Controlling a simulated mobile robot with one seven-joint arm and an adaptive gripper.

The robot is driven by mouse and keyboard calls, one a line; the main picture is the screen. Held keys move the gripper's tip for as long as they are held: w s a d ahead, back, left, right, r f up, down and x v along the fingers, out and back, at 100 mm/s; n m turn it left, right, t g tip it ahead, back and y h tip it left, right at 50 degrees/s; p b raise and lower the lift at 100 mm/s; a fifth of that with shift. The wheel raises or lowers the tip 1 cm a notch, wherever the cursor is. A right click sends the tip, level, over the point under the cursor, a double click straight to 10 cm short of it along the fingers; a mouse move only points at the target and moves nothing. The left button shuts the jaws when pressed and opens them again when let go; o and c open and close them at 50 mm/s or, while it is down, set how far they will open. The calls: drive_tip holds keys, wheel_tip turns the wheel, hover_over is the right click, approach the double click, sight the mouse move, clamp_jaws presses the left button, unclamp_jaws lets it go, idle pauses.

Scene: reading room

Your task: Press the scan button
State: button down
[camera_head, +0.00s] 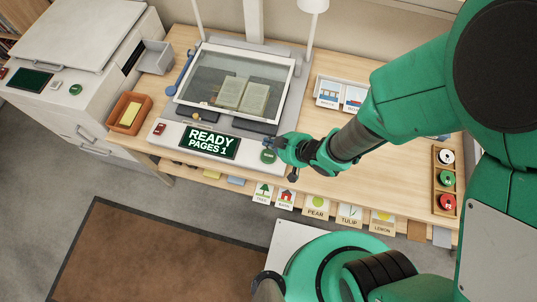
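The book scanner's front panel (245,157) has a dark display (208,141) reading "READY PAGES 1". A round green button (268,156) is at the panel's right end, and a red button (159,129) is at its left end. Any label on them is too small to read. My gripper (272,143) is low over the panel's right end, just beside and above the green button in the picture. I cannot tell whether it touches the button or panel. Its fingers are too small to show whether they are open or shut.
An open book (243,95) lies under the scanner's framed glass (208,75). An orange tray (129,112) stands left of the scanner. A white machine (75,60) with its own buttons is far left. Picture cards (315,206) hang along the table's front edge.

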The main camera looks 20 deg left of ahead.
sight(269, 158)
drive_tip(key=shift+f, duration=0.1)
wheel_tip(269, 158, down, 9)
drive_tip(key=b, duration=0.7)
drive_tip(key=shift+r, duration=0.2)
drive_tip(key=shift+f+b, duration=0.8)
drive_tip(key=shift+f, duration=0.1)
idle(2.5)
idle(0.4)
drive_tip(key=shift+r+p, duration=0.85)
drive_tip(key=shift+r, duration=0.05)
drive_tip(key=shift+r+p, duration=2.25)
drive_tip(key=shift+r, duration=0.25)
drive_tip(key=shift+w, duration=0.1)
